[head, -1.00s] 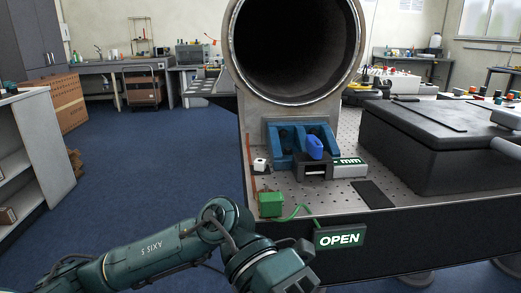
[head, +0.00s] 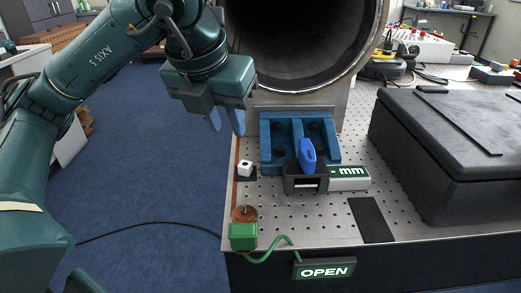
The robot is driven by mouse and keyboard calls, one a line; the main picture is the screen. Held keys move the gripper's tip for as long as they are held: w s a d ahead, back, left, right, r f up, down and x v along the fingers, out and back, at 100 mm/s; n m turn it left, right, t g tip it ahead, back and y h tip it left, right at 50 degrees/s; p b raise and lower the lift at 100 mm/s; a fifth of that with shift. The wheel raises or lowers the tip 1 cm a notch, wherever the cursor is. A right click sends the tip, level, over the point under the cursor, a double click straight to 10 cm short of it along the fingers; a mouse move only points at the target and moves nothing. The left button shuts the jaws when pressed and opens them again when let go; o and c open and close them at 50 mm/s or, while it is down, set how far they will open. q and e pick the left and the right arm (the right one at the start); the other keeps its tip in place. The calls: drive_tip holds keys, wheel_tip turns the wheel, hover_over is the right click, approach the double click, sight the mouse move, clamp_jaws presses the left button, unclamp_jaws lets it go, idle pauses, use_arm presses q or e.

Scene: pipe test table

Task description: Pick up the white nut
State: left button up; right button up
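The white nut (head: 244,168) is a small white block with a dark hole. It rests on a small dark pad near the left edge of the perforated metal table, left of the blue holder. My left gripper (head: 226,120) is above the nut and a little to its left in the picture, fingers pointing down. A gap shows between its two fingers, and nothing is between them. My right gripper is not in view.
A large pipe (head: 295,84) stands behind the blue holder (head: 272,150). A blue clip (head: 307,155) sits in a dark stand in front. A green box (head: 243,237) with a cable is at the front left corner. A black case (head: 450,140) fills the right.

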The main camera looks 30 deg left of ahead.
use_arm(q)
hover_over(244, 166)
drive_tip(key=s, duration=0.3)
wheel_tip(244, 166, down, 7)
drive_tip(key=shift+w+d+r+b, duration=0.1)
drive_tip(key=shift+b, duration=0.35)
drive_tip(key=shift+x, duration=2.85)
drive_tip(key=shift+w, duration=0.1)
drive_tip(key=shift+c, duration=0.6)
clamp_jaws()
